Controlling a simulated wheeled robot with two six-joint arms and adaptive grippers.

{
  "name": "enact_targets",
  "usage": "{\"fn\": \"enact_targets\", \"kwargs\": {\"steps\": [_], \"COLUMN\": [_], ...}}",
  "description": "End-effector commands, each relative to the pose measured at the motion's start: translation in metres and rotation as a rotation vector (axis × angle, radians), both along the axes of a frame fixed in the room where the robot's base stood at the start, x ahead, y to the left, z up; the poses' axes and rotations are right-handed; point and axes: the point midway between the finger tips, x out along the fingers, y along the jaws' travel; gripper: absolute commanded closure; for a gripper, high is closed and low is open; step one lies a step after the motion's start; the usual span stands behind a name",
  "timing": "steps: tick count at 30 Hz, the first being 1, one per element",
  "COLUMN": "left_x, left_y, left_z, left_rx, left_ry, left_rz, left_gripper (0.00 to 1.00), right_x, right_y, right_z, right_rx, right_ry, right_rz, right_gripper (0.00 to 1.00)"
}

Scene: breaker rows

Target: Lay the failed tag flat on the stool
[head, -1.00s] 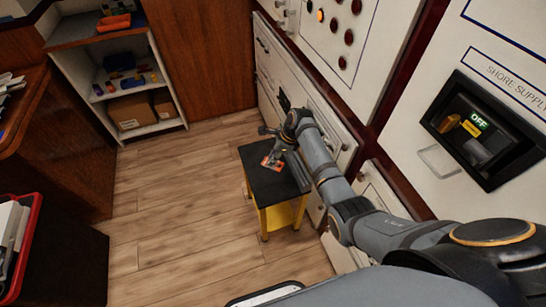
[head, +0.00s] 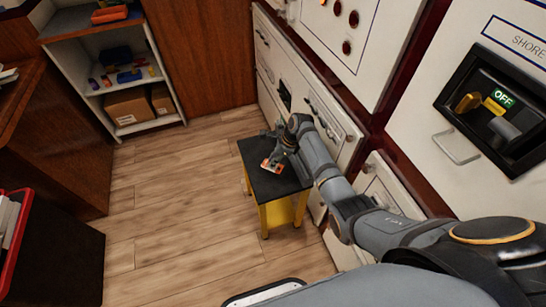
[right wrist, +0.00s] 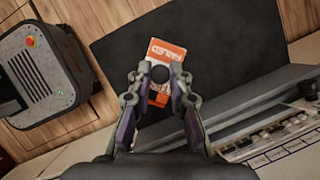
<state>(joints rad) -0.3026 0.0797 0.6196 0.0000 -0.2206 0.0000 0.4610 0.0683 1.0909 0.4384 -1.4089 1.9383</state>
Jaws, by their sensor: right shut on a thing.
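The failed tag (right wrist: 166,52) is orange and white with a dark round hole, and the word FAILED shows on it in the right wrist view. It also shows in the head view (head: 271,166), over the black top of the stool (head: 275,187), which has yellow legs. My right gripper (right wrist: 160,75) is shut on the tag, with a finger at each side of it. In the head view my right gripper (head: 277,152) is above the stool top. I cannot tell whether the tag touches the top. The stool top (right wrist: 119,43) lies behind the tag. My left gripper is not in view.
White drawers and a breaker panel (head: 330,115) stand right behind the stool. A shore supply switch (head: 490,115) reads OFF at the right. An open shelf (head: 125,80) with boxes stands at the back left. Wooden floor left of the stool is clear.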

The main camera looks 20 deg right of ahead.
Motion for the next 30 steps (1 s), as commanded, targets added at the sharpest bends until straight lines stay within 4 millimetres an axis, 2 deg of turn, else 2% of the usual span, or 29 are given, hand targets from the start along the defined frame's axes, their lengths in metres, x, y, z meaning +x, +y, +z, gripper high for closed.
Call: {"fn": "enact_targets", "kwargs": {"steps": [3, 12, 18, 30], "left_x": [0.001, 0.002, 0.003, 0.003], "left_y": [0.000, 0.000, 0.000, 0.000], "left_z": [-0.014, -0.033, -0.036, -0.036], "left_rx": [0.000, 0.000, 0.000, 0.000], "left_ry": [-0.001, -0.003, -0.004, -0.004], "left_rz": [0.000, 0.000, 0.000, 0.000], "left_gripper": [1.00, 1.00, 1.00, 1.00], "right_x": [0.001, 0.001, 0.001, 0.001], "right_y": [0.000, 0.000, 0.000, 0.000], "right_z": [-0.021, -0.055, -0.062, -0.062], "right_rx": [0.001, 0.001, 0.000, 0.000], "right_ry": [0.000, -0.003, -0.002, -0.002], "right_rz": [0.000, 0.000, -0.001, 0.000], "right_gripper": [0.99, 0.99, 0.99, 0.99]}}
